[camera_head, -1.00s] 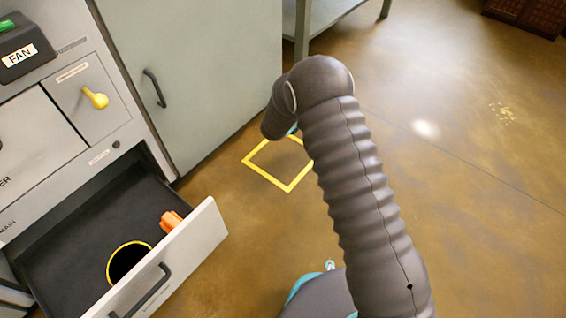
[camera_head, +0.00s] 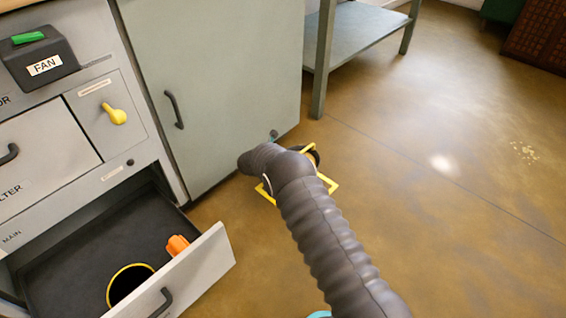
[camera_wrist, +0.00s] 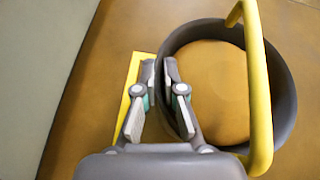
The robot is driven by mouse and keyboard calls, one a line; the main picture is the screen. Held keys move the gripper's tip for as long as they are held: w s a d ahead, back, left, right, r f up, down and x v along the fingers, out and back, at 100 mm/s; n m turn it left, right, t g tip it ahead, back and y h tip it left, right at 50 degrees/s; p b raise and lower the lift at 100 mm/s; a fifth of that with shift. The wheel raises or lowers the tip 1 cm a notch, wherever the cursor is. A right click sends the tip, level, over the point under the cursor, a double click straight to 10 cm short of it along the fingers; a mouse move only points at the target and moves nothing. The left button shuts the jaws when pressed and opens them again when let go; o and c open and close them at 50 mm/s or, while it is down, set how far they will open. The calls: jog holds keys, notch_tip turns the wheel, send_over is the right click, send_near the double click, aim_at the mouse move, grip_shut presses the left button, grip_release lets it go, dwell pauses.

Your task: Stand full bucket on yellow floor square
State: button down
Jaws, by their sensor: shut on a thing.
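The bucket is grey and filled with ochre powder (camera_wrist: 212,95), with a yellow handle (camera_wrist: 259,95) standing up on its right side. In the wrist view my gripper (camera_wrist: 161,68) is shut on the bucket's left wall (camera_wrist: 165,45), one finger inside and one outside. In the head view my arm hides most of the bucket; only a dark bit and the yellow handle (camera_head: 309,148) show. The yellow floor square (camera_head: 331,184) is partly covered by my arm and the bucket; one side shows left of my fingers (camera_wrist: 127,105). I cannot tell whether the bucket touches the floor.
A grey cabinet door (camera_head: 215,90) stands close behind the square. An open drawer (camera_head: 200,268) juts out at the lower left. A grey shelf table (camera_head: 352,42) stands at the back.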

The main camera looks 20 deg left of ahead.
jog(key=shift+w+a+f+b, duration=0.1)
jog(key=shift+a+f+b, duration=0.15)
jog(key=shift+f, duration=0.85)
jog(key=shift+w+a+f+b, duration=0.1)
jog(key=shift+a+f, duration=0.1)
jog(key=shift+f, duration=1)
jog(key=c, duration=1.3)
grip_release()
jog(key=shift+o, duration=0.2)
jog(key=p+v, duration=0.1)
jog(key=v, duration=1.1)
jog(key=shift+p, duration=0.4)
jog(key=shift+s+d, duration=0.1)
